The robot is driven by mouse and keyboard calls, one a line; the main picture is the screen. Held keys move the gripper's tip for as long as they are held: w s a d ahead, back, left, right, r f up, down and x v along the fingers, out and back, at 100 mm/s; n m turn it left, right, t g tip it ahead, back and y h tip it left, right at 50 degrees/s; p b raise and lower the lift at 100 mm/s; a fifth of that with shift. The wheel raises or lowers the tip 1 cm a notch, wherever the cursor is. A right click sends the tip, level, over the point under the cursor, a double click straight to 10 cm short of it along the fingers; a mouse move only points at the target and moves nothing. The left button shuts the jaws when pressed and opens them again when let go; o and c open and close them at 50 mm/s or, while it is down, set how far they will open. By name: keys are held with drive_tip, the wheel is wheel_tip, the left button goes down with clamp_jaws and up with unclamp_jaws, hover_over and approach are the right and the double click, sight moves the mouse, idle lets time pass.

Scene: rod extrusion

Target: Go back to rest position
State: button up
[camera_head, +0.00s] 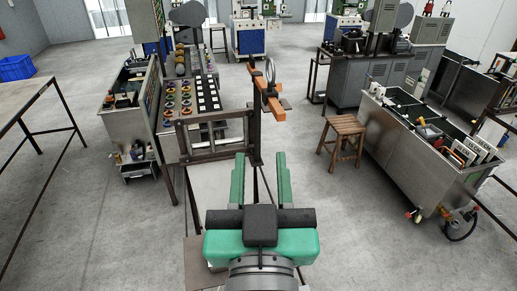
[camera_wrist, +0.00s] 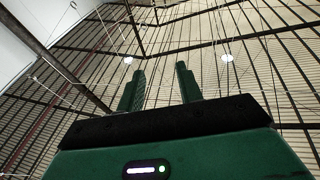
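My gripper (camera_head: 260,170) is in the lower middle of the head view, with two green fingers spread apart and nothing between them. In the wrist view my gripper (camera_wrist: 160,85) points up at the ceiling, its fingers apart and empty. A dark upright post (camera_head: 255,135) with an orange-brown bracket (camera_head: 267,98) and a metal ring (camera_head: 270,72) stands beyond the fingers in the head view. I cannot tell how far the fingers are from the post.
A rack table (camera_head: 192,139) with round parts stands left of the post. A wooden stool (camera_head: 342,137) and a steel cart (camera_head: 405,155) stand to the right. A bare table (camera_head: 25,100) is at far left. Grey floor (camera_head: 370,240) is open at the lower right.

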drive_tip(key=s+r+t+p, duration=0.2)
drive_tip(key=s+r, duration=0.1)
drive_tip(key=r, duration=0.5)
drive_tip(key=s+r+t+p, duration=0.2)
drive_tip(key=s+r+p, duration=0.1)
drive_tip(key=r, duration=0.5)
drive_tip(key=shift+s+a+r+m, duration=0.2)
drive_tip(key=shift+s+r+m, duration=0.1)
drive_tip(key=shift+s, duration=0.15)
